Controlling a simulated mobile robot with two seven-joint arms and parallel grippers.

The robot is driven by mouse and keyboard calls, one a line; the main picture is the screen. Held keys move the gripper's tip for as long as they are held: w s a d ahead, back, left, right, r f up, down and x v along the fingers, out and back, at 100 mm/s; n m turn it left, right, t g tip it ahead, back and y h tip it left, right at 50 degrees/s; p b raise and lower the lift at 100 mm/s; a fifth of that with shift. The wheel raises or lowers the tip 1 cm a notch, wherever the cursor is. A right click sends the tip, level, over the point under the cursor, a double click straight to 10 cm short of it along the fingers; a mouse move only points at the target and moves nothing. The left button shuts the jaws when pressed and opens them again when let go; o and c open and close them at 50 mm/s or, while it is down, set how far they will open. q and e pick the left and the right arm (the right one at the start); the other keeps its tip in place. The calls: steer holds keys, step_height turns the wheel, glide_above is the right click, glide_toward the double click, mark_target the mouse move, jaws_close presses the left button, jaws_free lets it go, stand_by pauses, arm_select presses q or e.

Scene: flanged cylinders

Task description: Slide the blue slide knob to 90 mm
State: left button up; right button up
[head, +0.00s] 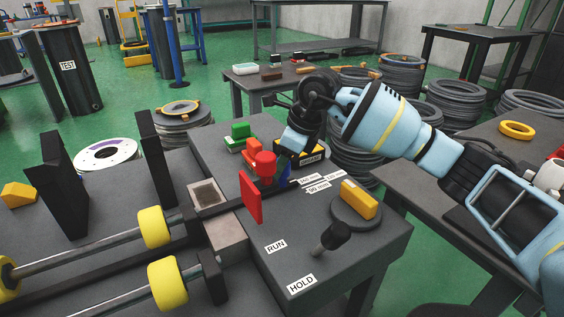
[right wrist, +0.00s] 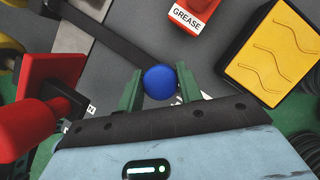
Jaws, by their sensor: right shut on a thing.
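The blue slide knob (right wrist: 160,82) shows as a round blue top in the right wrist view. White scale labels (head: 318,187), one reading 90 mm, lie on the table to the right of the knob in the head view. Fingers and knob hide where the knob stands against the scale. My left gripper is not in view.
A yellow block on a round base (head: 358,200), a black handle (head: 331,236) and green blocks (head: 240,132) stand on the same table. A yellow pad (right wrist: 276,50) lies nearby.

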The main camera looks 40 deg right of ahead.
steer(key=shift+s, duration=0.1)
jaws_close()
steer(key=s+p, duration=0.1)
steer(key=s, duration=0.1)
steer(key=s+p, duration=0.1)
steer(key=shift+s+a, duration=0.35)
steer(key=shift+a, duration=0.05)
steer(key=shift+s+a+p, duration=0.1)
steer(key=shift+s+p, duration=0.1)
steer(key=shift+p, duration=0.1)
steer(key=shift+f, duration=0.2)
steer(key=o, duration=1.2)
jaws_free()
steer(key=shift+s+r, duration=0.1)
steer(key=shift+s, duration=0.05)
steer(key=shift+r, duration=0.15)
